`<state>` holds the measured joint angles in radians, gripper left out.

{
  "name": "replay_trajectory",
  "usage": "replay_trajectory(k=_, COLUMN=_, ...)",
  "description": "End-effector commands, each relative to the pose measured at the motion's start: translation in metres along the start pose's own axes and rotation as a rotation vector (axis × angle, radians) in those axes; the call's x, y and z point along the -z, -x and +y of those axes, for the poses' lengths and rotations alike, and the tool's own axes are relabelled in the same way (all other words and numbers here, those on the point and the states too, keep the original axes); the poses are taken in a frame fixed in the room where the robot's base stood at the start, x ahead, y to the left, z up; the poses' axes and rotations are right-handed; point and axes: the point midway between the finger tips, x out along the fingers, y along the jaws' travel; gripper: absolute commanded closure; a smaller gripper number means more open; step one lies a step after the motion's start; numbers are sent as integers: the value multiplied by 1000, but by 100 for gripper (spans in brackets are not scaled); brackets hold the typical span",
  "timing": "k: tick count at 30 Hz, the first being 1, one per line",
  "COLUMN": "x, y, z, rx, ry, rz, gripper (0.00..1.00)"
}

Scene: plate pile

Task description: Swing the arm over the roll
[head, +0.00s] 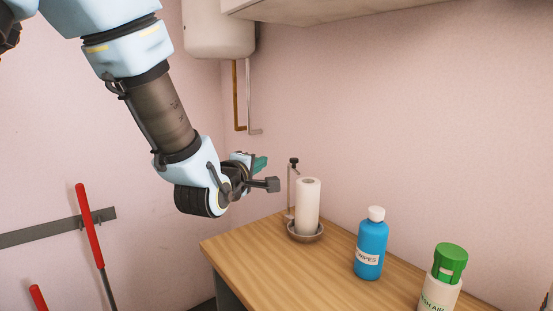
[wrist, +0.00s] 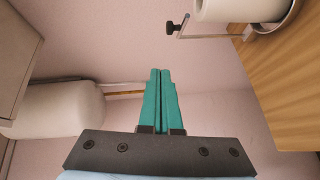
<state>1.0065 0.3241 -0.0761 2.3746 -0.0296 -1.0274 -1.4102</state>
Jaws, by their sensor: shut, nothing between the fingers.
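A white paper roll (head: 308,206) stands upright in a grey dish-like base (head: 305,233) near the back left of the wooden table. A thin holder rod with a dark knob (head: 294,162) rises beside it. My gripper (head: 260,165) is left of the roll, above the table's left end and apart from the roll. In the wrist view my gripper's green fingers (wrist: 160,100) are together with nothing between them. The roll (wrist: 240,8) shows there at the top right, cut off by the frame edge, with the knob (wrist: 172,28) to its left.
A blue wipes bottle (head: 371,245) and a green-capped canister (head: 443,280) stand on the wooden table (head: 270,265) right of the roll. A white tank (head: 218,30) with pipes hangs on the wall, beside an overhead cabinet (head: 330,10). Red-handled tools (head: 90,225) hang at left.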

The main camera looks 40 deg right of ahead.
Motion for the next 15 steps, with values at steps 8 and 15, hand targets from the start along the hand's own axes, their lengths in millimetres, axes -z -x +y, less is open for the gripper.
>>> replay_trajectory(k=8, x=1, y=-1, z=-9, rx=36, ry=-13, rz=-10, gripper=100)
replay_trajectory(k=15, x=1, y=-45, z=-8, rx=35, ry=-12, rz=-10, gripper=100)
